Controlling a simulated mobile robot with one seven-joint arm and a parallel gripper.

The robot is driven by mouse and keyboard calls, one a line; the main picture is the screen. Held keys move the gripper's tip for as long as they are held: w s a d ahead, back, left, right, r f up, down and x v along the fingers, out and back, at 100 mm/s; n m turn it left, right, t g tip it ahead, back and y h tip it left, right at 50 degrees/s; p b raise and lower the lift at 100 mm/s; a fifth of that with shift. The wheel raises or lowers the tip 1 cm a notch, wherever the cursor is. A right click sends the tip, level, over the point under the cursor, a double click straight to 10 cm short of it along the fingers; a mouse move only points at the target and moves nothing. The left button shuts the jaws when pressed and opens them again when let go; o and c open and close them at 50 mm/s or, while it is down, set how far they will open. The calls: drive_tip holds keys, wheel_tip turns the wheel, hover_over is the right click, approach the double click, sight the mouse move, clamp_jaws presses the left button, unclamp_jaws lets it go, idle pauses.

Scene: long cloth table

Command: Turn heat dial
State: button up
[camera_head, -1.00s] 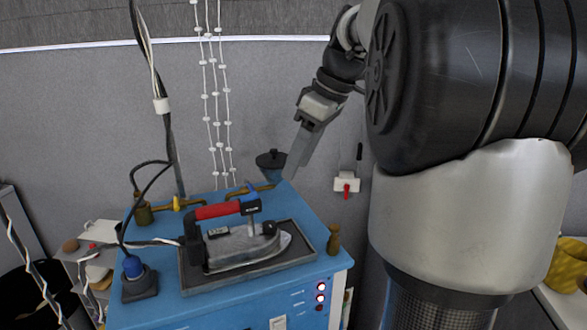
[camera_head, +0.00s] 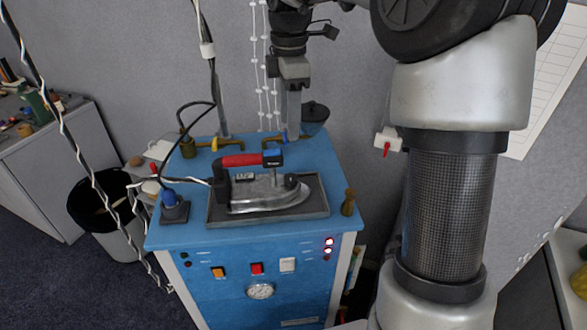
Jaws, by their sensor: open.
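A steam iron (camera_head: 262,194) with a red and black handle (camera_head: 240,160) lies on a dark tray (camera_head: 318,212) on top of a blue cabinet (camera_head: 215,238). A dark round knob (camera_head: 291,181) sits near the iron's nose; I cannot tell whether it is the heat dial. A round white-faced gauge (camera_head: 260,291) is on the cabinet's front. My gripper (camera_head: 291,132) is open and points down behind the iron, near the cabinet's back edge. It appears empty and apart from the iron.
A brass fitting (camera_head: 348,202) is at the right edge. Cables hang at left, above a black-lined bin (camera_head: 98,197).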

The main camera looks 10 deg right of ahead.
sight(290, 177)
wheel_tip(290, 177, down, 16)
drive_tip(key=shift+w+r, duration=0.15)
drive_tip(key=shift+r, duration=0.1)
